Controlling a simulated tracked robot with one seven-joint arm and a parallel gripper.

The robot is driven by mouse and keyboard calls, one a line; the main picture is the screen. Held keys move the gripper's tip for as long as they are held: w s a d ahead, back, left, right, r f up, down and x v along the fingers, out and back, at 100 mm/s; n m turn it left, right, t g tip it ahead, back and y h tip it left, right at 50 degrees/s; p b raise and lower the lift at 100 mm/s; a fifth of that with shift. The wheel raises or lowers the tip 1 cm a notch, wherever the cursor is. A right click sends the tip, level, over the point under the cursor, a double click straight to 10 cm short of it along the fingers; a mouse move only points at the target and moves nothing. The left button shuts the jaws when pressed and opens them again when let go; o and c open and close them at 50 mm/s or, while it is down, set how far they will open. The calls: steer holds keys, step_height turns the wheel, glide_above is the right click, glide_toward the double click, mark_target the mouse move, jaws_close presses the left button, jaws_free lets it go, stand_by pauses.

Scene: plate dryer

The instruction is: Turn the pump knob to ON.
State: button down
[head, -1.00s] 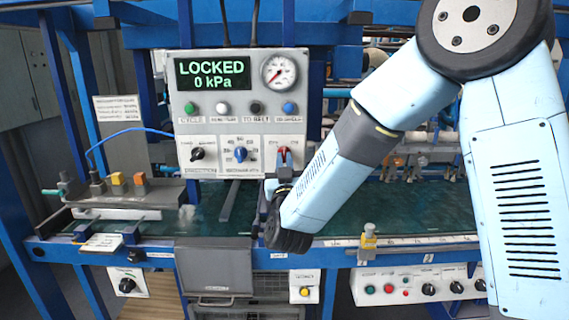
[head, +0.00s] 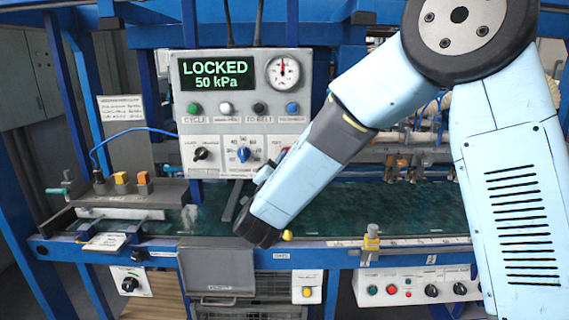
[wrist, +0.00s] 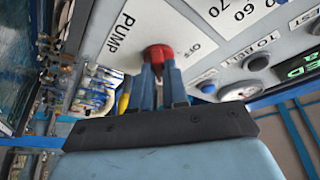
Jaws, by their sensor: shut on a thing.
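The pump knob (wrist: 158,52) is red and sits on the white panel in the wrist view, between a PUMP label and an OFF label. My gripper (wrist: 161,72) is shut on this knob, with a blue-grey finger on each side of it. Which way the knob points is hidden by the fingers. In the head view, my forearm covers most of the knob and its labels. The display (head: 216,70) reads LOCKED and 50 kPa. The gauge (head: 283,73) beside it has its needle pointing about straight up.
Left of the pump knob are a blue dial (head: 243,154) and a black knob (head: 201,153). A row of buttons lies above them. The green wet bed (head: 350,205) runs below the panel.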

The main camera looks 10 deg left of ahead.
steer(key=shift+f+m, duration=0.2)
steer(key=shift+m, duration=0.3)
steer(key=c, duration=1.1)
jaws_free()
steer(key=shift+r, duration=0.15)
steer(key=shift+c, duration=0.2)
steer(key=v, duration=1.3)
steer(key=shift+s, duration=0.4)
steer(key=shift+a, duration=0.1)
